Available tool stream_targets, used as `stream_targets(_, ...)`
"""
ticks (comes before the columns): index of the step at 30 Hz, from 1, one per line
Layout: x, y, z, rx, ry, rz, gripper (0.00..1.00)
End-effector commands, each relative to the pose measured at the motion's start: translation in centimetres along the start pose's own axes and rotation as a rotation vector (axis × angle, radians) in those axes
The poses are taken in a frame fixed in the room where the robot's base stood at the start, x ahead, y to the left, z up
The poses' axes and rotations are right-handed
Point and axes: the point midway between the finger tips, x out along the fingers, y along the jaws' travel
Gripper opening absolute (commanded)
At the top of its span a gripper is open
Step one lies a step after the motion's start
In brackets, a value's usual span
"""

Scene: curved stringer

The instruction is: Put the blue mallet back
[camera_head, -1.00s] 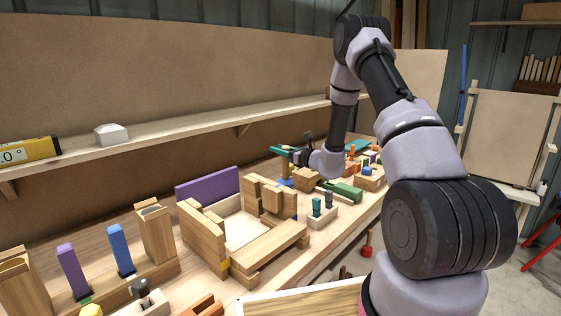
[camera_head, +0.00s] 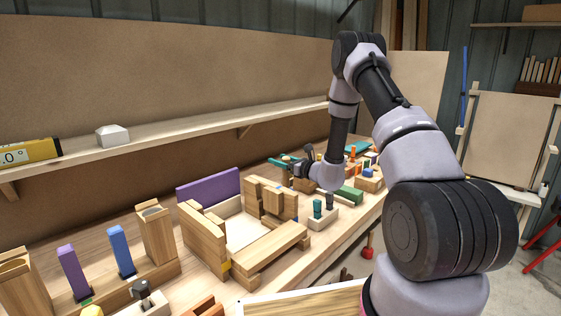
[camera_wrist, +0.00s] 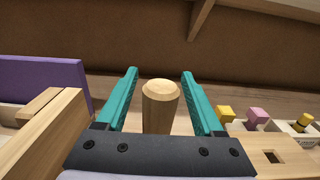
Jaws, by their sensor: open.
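My gripper (camera_head: 287,160) is low over the far part of the bench, beyond the wooden frame. In the wrist view its two teal fingers (camera_wrist: 159,72) are open, one on each side of a round-topped wooden post (camera_wrist: 160,108). The post stands upright between them with gaps on both sides. It looks like a handle; its lower end is hidden behind the gripper body, so I cannot tell whether it belongs to the blue mallet. No blue mallet head is clearly visible in either current view.
A wooden frame (camera_head: 205,240) with a purple board (camera_head: 208,187) stands left of my gripper. A green block (camera_head: 350,194) and a small holder with teal pegs (camera_head: 322,217) are nearby. A shelf (camera_head: 190,137) runs behind. The wrist view shows yellow and pink pegs (camera_wrist: 257,116) at right.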

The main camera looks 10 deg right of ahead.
Motion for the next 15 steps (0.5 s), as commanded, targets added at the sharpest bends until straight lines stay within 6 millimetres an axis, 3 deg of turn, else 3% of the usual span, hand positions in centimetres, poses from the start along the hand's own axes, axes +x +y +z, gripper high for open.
stream_targets(5, -1.3, -0.1, 0.3, 0.000, 0.001, -0.001, 0.69)
stream_targets(15, -8.5, -0.1, 0.2, 0.001, 0.001, -0.004, 0.69)
